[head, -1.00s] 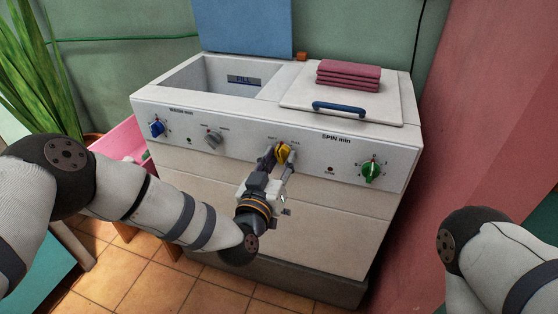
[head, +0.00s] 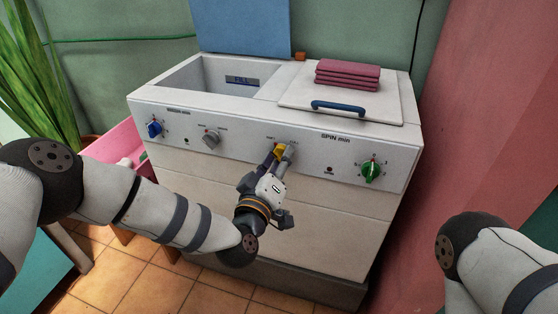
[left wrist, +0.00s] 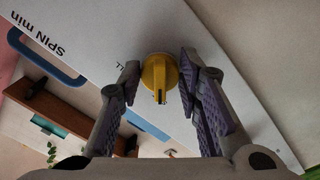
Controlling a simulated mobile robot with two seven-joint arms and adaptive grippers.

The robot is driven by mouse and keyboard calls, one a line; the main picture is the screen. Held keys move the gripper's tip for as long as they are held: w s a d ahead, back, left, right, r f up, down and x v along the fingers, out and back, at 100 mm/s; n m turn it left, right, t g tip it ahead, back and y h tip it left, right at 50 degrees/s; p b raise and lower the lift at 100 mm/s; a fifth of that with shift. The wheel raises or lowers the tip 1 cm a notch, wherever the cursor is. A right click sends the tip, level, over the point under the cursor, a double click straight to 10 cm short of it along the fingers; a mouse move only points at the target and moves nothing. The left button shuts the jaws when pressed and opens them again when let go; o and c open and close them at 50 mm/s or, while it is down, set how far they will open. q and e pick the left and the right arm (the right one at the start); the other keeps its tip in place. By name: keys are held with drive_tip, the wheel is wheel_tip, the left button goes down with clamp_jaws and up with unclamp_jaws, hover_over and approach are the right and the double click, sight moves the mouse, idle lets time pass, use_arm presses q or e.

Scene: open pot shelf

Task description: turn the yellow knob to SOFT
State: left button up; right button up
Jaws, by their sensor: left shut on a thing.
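The yellow knob (head: 279,150) is on the white front panel of the washer, between two small labels too blurred to read surely. My left gripper (head: 279,154) is at the knob with its fingers shut on it, one on each side. In the left wrist view the yellow knob (left wrist: 158,74) sits between the two purple-padded fingers, with a dark pointer mark on it. In the head view the fingers hide part of the knob, so I cannot tell its exact setting. My right gripper is out of view; only part of that arm shows at the right.
On the same panel are a blue knob (head: 154,129), a grey knob (head: 211,139) and a green knob (head: 370,172). Folded red cloths (head: 348,74) lie on the lid with a blue handle (head: 338,107). A pink wall stands close at the right.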

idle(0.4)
use_arm(q)
drive_tip(key=o, duration=1.1)
drive_tip(key=v, duration=1.2)
